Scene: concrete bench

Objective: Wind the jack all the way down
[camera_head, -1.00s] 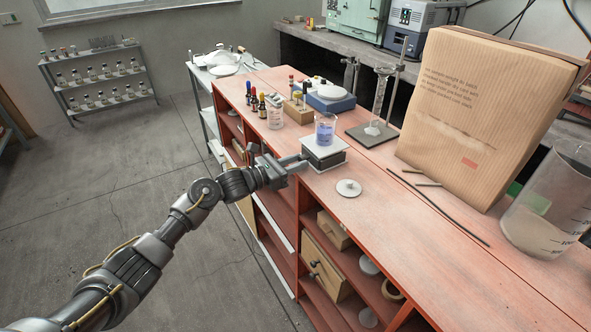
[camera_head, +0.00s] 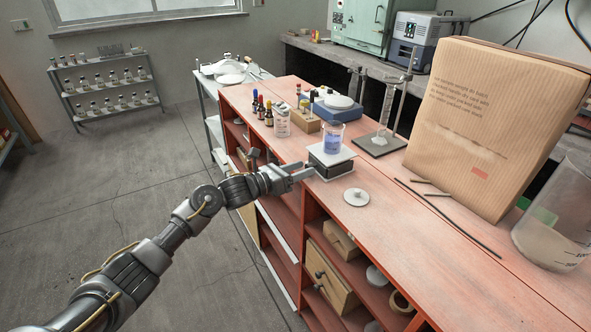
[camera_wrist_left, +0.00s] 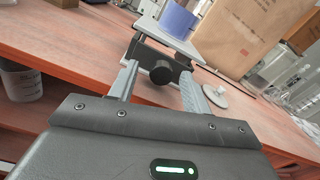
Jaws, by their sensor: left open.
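The jack (camera_head: 331,166) stands near the front edge of the red bench, with a pale top plate and a dark body. A beaker of blue liquid (camera_head: 333,138) stands on its plate. In the left wrist view the jack's round black knob (camera_wrist_left: 161,73) faces me, and the plate (camera_wrist_left: 168,38) is above it. My left gripper (camera_head: 306,171) is open at the jack's front side. Its two fingers (camera_wrist_left: 160,90) lie on either side of the knob, with gaps between. Whether the fingertips reach past the knob is hard to tell. My right gripper is not in view.
A white round lid-like piece (camera_head: 356,197) lies right of the jack. Dropper bottles (camera_head: 262,107), a blue device (camera_head: 334,107) and a stand with a cylinder (camera_head: 378,142) are behind. A large paper bag (camera_head: 490,125), thin rods (camera_head: 450,215) and a big beaker (camera_head: 556,225) are at right.

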